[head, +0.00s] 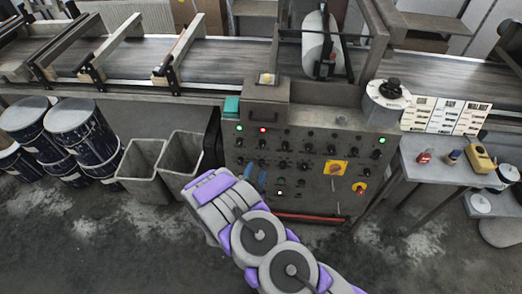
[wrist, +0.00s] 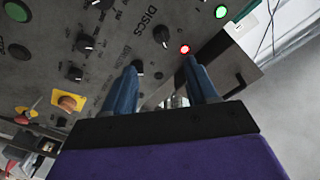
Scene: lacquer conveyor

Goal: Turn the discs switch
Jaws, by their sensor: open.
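The dark control panel (head: 300,165) stands below the conveyor, with rows of black knobs. In the wrist view a "DISCS" label (wrist: 152,17) is printed on the panel, rotated. The black knob (wrist: 161,36) nearest it lies beyond the gap between my fingertips. My gripper (wrist: 161,64) is open and empty, its two blue fingers pointing at the panel. Another knob (wrist: 139,68) is partly hidden at the left fingertip. In the head view my gripper (head: 255,177) is at the panel's lower left; I cannot tell if it touches.
A lit red lamp (wrist: 184,48) sits by the right fingertip, and a green lamp (wrist: 221,11) beyond it. A yellow-backed rotary switch (head: 335,168) is on the panel. Grey bins (head: 142,170) and drums (head: 80,130) stand left; a side table (head: 440,160) stands right.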

